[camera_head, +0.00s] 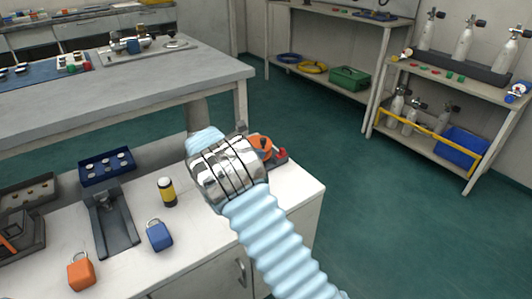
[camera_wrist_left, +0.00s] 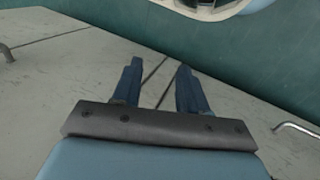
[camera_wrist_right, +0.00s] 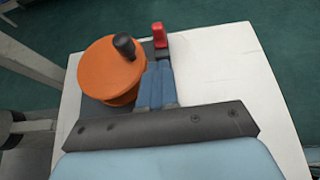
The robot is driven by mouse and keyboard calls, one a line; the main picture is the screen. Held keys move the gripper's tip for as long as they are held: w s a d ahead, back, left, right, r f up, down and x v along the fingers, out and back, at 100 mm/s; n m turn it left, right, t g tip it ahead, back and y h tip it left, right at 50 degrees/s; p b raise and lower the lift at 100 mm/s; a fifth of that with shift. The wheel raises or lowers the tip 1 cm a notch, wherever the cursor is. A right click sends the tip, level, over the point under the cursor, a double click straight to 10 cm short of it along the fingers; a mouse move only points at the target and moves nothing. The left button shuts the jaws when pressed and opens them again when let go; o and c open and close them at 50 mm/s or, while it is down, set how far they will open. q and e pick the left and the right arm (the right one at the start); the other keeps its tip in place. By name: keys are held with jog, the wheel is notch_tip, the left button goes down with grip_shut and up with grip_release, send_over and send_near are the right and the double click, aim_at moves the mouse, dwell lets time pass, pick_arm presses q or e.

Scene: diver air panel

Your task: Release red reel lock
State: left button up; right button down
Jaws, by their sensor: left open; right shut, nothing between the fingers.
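The orange reel (camera_wrist_right: 108,72) with a black crank knob (camera_wrist_right: 124,46) stands on a dark base on the white worktop. The red reel lock (camera_wrist_right: 160,37) is a small upright red lever beside the reel. My right gripper (camera_wrist_right: 158,68) is shut and empty; its fingertips are beside the reel, just short of the red lever in the right wrist view. Whether they touch anything cannot be told. In the head view my right wrist partly covers the reel (camera_head: 261,144); the red lock (camera_head: 280,153) shows at its right. My left gripper (camera_wrist_left: 158,70) is open and empty, in front of pale cabinet panels.
On the worktop (camera_head: 300,190) stand a yellow-and-black cylinder (camera_head: 167,192), a blue padlock (camera_head: 159,236), an orange padlock (camera_head: 81,271) and a blue tray (camera_head: 106,167). A grey table (camera_head: 190,75) stands behind. Shelves with gas cylinders (camera_head: 465,42) are at right; the green floor between is clear.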

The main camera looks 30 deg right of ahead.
jog(key=v, duration=0.7)
dwell(0.3)
